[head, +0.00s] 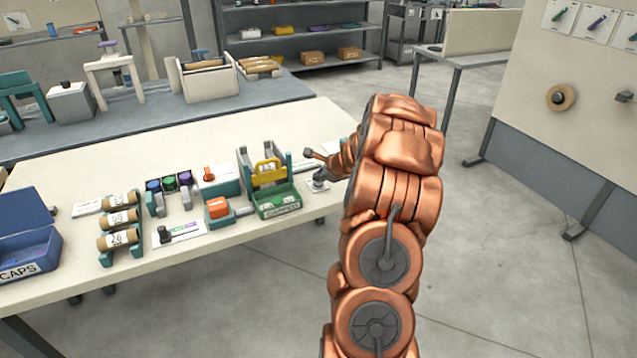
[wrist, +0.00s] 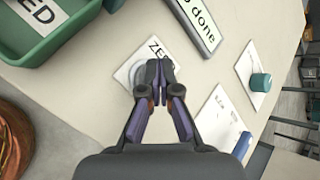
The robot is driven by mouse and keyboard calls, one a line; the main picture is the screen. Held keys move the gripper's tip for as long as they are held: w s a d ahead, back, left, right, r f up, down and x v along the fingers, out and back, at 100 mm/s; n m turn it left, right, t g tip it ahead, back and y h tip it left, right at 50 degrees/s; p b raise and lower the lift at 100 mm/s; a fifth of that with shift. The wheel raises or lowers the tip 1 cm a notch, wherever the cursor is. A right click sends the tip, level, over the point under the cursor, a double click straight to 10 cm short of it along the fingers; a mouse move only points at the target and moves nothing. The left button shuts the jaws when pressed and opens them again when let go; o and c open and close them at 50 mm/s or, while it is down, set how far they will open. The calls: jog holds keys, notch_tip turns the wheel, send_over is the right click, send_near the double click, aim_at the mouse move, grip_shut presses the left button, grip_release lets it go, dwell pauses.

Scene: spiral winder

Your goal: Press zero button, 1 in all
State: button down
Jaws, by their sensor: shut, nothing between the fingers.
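A white card with the letters "ZE" showing (wrist: 133,58) lies on the table in the wrist view. A pale round button-like shape (wrist: 137,76) on it is partly hidden behind my fingers. My gripper (wrist: 160,68) is shut and empty, its fingertips over the right part of this card. I cannot tell whether they touch it. In the head view, my gripper (head: 319,178) points down at the small white card (head: 311,186) near the table's front edge, right of the green tray.
A green tray (head: 277,207) stands close left of the gripper. In the wrist view, a "done" sign (wrist: 194,28) lies just beyond the card, and a teal cylinder (wrist: 260,82) stands to the right. Bare table (wrist: 85,78) lies left of the card.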

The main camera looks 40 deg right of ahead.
jog(key=shift+f, duration=0.25)
dwell(0.4)
jog(key=shift+r, duration=0.1)
jog(key=shift+r+p, duration=0.75)
jog(key=shift+p, duration=0.05)
notch_tip(320, 180, up, 5)
jog(key=p, duration=0.5)
dwell(0.9)
